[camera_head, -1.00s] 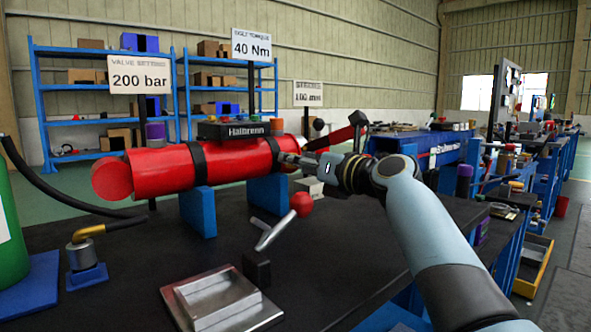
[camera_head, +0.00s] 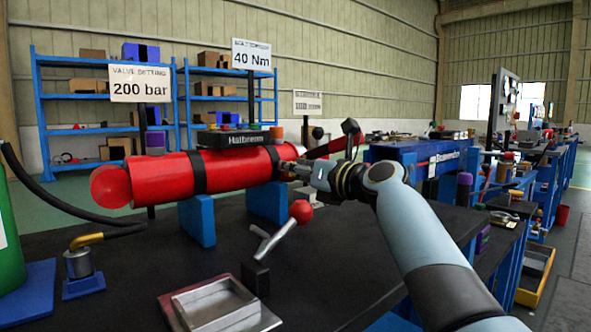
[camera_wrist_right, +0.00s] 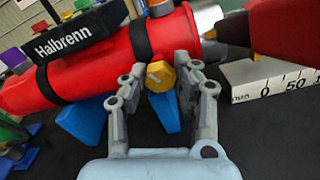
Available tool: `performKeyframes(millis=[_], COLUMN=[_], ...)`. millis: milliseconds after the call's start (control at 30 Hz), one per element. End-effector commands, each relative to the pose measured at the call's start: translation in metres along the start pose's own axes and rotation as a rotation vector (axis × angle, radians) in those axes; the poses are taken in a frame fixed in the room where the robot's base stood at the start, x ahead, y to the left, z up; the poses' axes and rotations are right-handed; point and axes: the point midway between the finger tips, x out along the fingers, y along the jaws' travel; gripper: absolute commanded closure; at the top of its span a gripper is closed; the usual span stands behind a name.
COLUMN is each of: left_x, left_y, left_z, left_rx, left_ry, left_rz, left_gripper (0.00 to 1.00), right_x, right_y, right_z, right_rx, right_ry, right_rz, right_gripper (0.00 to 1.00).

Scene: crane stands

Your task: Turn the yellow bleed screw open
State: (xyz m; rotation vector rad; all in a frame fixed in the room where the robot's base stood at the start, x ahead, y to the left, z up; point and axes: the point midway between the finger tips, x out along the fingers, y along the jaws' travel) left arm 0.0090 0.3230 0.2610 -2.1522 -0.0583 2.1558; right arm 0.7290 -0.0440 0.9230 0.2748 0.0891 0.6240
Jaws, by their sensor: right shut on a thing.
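The yellow bleed screw (camera_wrist_right: 160,76) shows in the right wrist view as a hex head on the lower side of a red cylinder (camera_wrist_right: 95,70). My right gripper (camera_wrist_right: 161,78) is shut on the screw, with one finger on each side of it. In the head view the red cylinder (camera_head: 165,177) lies across blue supports (camera_head: 197,221), and my right gripper (camera_head: 284,170) reaches its right end from the right. The screw is hidden there by the gripper. My left gripper is not in view.
A lever with a red ball (camera_head: 301,212) and a grey metal tray (camera_head: 215,305) stand on the dark bench in front. A white scale block (camera_wrist_right: 270,82) and a red bar (camera_wrist_right: 285,35) are close right of the gripper. A hose (camera_head: 60,205) runs at left.

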Motion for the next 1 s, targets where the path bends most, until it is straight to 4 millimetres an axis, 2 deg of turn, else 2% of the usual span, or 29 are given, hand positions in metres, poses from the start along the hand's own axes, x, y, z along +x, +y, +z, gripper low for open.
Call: performKeyframes(millis=[300,467,1000], left_x=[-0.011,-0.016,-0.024], left_y=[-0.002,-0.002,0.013], left_z=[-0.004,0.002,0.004], left_rx=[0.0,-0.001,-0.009], left_ry=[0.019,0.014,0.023], left_rz=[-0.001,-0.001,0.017], left_gripper=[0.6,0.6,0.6], right_x=[-0.001,-0.001,0.0], right_y=[0.001,0.001,0.001], right_z=[0.002,0.002,-0.001], right_rx=[-0.109,-0.225,-0.562], right_ry=[0.001,0.002,0.002], right_rz=[-0.001,-0.002,-0.001], right_gripper=[1.0,1.0,1.0])
